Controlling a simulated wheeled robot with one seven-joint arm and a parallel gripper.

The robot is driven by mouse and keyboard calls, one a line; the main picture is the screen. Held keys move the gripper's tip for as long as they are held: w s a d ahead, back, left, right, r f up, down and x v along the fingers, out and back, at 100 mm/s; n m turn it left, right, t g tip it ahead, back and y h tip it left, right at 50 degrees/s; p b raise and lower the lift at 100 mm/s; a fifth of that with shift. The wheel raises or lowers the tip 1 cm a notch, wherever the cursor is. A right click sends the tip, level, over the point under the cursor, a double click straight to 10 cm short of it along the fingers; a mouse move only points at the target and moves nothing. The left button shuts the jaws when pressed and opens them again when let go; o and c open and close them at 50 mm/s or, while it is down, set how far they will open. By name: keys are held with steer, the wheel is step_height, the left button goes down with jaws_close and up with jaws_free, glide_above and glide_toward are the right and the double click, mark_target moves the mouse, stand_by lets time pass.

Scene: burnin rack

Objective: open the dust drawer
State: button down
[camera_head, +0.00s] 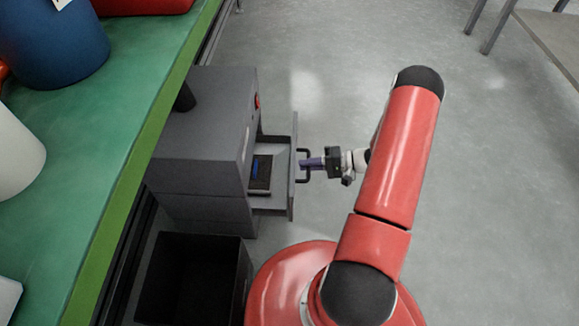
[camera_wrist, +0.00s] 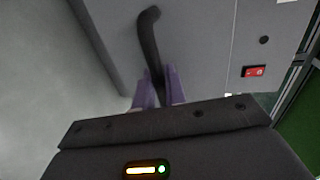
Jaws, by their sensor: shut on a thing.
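The dust drawer (camera_head: 292,185) is pulled out to the right of the grey cabinet (camera_head: 205,130) in the head view. Part of its inside shows, with a dark item with a blue patch (camera_head: 261,172) in it. My gripper (camera_head: 304,163) is at the drawer's front, its purple fingers shut on the black bar handle (camera_head: 306,177). In the wrist view the purple fingertips (camera_wrist: 158,90) close around the dark curved handle (camera_wrist: 148,35) in front of a grey panel.
A green-topped bench (camera_head: 120,95) runs along the left with a blue container (camera_head: 55,45) on it. A black open bin (camera_head: 195,280) stands on the floor below the cabinet. Grey floor to the right is clear up to a table (camera_head: 550,40) at the top right.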

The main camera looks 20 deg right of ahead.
steer(key=shift+f+b+v, duration=0.2)
steer(key=shift+b+v, duration=0.05)
steer(key=shift+v, duration=0.7)
steer(key=shift+f+b+v, duration=0.2)
steer(key=shift+v, duration=0.8)
steer(key=shift+f+b+v, duration=0.2)
steer(key=shift+b+v, duration=0.05)
steer(key=shift+v, duration=0.7)
steer(key=shift+s, duration=0.1)
steer(key=c, duration=1.5)
jaws_free()
steer(key=shift+c, duration=0.2)
steer(key=shift+d, duration=0.1)
steer(key=v, duration=0.7)
steer(key=shift+s+d, duration=0.15)
steer(key=shift+d, duration=0.2)
